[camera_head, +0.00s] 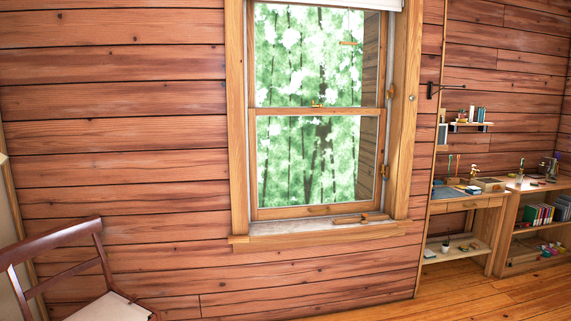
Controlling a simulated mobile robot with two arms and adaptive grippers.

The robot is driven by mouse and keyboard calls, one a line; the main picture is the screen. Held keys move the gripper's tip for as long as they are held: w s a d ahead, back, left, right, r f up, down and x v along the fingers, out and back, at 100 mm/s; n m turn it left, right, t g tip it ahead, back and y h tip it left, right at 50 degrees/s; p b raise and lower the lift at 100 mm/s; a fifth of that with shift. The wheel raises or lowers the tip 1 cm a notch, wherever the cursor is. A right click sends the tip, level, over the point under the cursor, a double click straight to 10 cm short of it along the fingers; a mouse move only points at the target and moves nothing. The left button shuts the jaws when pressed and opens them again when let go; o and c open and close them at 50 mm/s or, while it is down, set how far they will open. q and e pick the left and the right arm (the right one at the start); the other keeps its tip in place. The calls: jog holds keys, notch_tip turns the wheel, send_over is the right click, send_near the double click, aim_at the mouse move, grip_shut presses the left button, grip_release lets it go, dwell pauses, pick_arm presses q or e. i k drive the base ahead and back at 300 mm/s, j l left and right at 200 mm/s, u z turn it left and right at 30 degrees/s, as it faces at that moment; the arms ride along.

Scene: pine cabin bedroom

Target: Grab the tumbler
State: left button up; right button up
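I cannot make out a tumbler for certain in the head view. A small white cup-like item (445,247) stands on the lower shelf of the wooden desk (462,205) at the right, too small to identify. Other small items stand on the desk top and on the bookcase (512,222) beside it, also too small to tell apart. Neither of my grippers is in view.
A dark wooden chair (56,255) stands at the lower left. A window with a wooden frame (239,130) and sill (300,234) fills the middle of the plank wall. A small wall shelf (470,124) hangs above the desk. Bare plank floor (455,290) shows at the lower right.

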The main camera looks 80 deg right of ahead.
aim_at(519, 177)
jog(key=z, duration=4.3)
